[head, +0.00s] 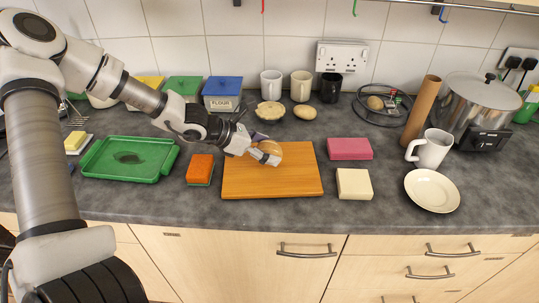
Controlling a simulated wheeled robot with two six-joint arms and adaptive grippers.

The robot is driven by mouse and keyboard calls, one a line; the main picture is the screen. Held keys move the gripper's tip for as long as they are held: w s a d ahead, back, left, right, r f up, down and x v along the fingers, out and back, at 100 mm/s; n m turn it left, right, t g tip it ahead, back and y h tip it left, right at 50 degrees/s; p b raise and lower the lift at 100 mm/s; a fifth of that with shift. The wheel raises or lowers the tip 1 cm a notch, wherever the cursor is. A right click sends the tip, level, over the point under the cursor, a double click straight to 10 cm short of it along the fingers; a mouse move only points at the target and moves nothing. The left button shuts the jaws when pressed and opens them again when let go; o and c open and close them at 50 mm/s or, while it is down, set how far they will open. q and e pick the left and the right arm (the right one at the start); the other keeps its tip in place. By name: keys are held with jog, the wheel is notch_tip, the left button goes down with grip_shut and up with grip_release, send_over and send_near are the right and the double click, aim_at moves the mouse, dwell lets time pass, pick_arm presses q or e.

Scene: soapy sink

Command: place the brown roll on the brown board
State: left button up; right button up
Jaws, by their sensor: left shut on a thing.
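The brown roll (269,148) is round and light brown. My left gripper (265,155) is shut on it, over the back part of the brown board. The brown board (270,185) is a flat wooden rectangle near the counter's front edge. I cannot tell whether the roll touches the board or is held just above it. The fingers hide part of the roll. My right gripper is not in view.
An orange and green sponge (200,168) and a green tray (128,172) lie left of the board. A pink block (349,148) and a cream block (354,184) lie right of it. Mugs (301,86) and a flour tub (222,93) stand behind.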

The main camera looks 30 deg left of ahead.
pick_arm(q)
jog(key=shift+w, duration=0.4)
notch_tip(320, 180, down, 3)
jog(key=shift+f, duration=0.1)
jog(key=shift+w+f, duration=0.15)
jog(key=shift+f, duration=0.15)
jog(key=shift+b, duration=0.3)
jog(key=shift+f, duration=0.15)
jog(key=o, duration=1)
